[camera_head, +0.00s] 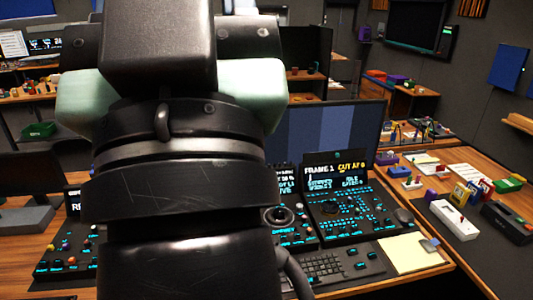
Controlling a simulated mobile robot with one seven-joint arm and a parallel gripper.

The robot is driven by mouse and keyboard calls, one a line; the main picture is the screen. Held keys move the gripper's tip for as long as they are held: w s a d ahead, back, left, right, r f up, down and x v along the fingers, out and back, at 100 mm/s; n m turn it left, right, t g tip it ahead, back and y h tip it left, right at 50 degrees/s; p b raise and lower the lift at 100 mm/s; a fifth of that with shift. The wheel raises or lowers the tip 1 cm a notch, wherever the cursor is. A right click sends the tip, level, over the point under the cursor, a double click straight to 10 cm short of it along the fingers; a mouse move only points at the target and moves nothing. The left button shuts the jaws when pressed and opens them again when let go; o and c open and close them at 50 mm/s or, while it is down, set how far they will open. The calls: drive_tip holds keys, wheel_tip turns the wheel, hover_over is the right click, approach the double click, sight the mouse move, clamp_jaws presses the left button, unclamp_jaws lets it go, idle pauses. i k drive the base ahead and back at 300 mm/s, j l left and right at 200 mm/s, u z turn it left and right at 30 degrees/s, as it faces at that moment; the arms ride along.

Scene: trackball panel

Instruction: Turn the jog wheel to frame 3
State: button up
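An editing panel (355,222) with lit blue keys stands on the wooden desk, right of centre. Its screen (337,178) reads "FRAME 1" in white and "CUT AT" with what looks like a 0 in yellow; smaller cyan text below is hard to read. A round dark dial (278,217) sits left of that screen, and a dark round knob (404,215) sits at the panel's right. I cannot tell which is the jog wheel. My arm fills the left middle and hides part of the consoles. My gripper is not in view.
A monitor (338,130) with blue bands stands behind the panel. A keyboard (335,266) and a pale notepad (410,252) lie in front. A white power strip (453,220) and several small coloured items are at the right. Another console (65,255) is at the left.

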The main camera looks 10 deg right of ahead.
sight(330, 208)
drive_tip(key=i+l+z, duration=0.15)
drive_tip(key=i+l, duration=0.15)
drive_tip(key=i, duration=0.2)
drive_tip(key=i+l+z, duration=0.15)
drive_tip(key=i, duration=0.4)
drive_tip(key=i+l+z, duration=0.15)
drive_tip(key=i, duration=0.4)
drive_tip(key=i+l+z, duration=0.15)
drive_tip(key=i, duration=0.4)
